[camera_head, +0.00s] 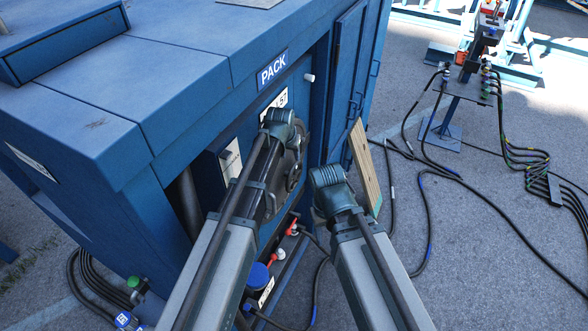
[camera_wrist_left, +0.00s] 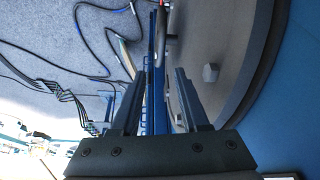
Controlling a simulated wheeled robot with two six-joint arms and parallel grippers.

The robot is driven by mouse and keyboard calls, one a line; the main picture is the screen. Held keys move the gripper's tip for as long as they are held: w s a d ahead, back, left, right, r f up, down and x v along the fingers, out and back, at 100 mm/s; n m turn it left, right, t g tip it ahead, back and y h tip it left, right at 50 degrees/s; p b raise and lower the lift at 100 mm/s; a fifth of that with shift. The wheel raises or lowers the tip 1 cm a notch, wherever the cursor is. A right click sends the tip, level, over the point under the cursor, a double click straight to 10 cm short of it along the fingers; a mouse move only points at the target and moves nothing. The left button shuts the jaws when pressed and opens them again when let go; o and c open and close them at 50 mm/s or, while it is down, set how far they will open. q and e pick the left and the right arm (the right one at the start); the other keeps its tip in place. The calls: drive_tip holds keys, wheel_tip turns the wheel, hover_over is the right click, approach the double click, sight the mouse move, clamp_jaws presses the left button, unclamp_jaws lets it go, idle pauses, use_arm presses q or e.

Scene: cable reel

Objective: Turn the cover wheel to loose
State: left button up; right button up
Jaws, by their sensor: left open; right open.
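The cover wheel (camera_head: 300,152) is on the front of the blue PACK cabinet, mostly hidden behind my left arm in the head view. In the left wrist view, a large grey disc with a dark rim and a bolt head (camera_wrist_left: 210,73) fills the right side. My left gripper (camera_head: 284,124) is at the wheel; its two fingers (camera_wrist_left: 160,78) are apart in the wrist view, one close to the disc. A grey bar shows between them; whether they touch it I cannot tell. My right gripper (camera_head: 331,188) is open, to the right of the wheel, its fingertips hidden.
The blue cabinet (camera_head: 190,70) fills the left. A wooden board (camera_head: 362,165) leans by its door. Red-handled valves (camera_head: 291,226) and a blue cap (camera_head: 257,276) sit below. Black cables (camera_head: 470,185) cross the ground. A cable stand (camera_head: 462,90) is at the upper right.

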sight(294, 167)
use_arm(q)
drive_tip(key=b+x, duration=1.1)
drive_tip(key=x, duration=0.2)
drive_tip(key=shift+s+f, duration=0.1)
clamp_jaws()
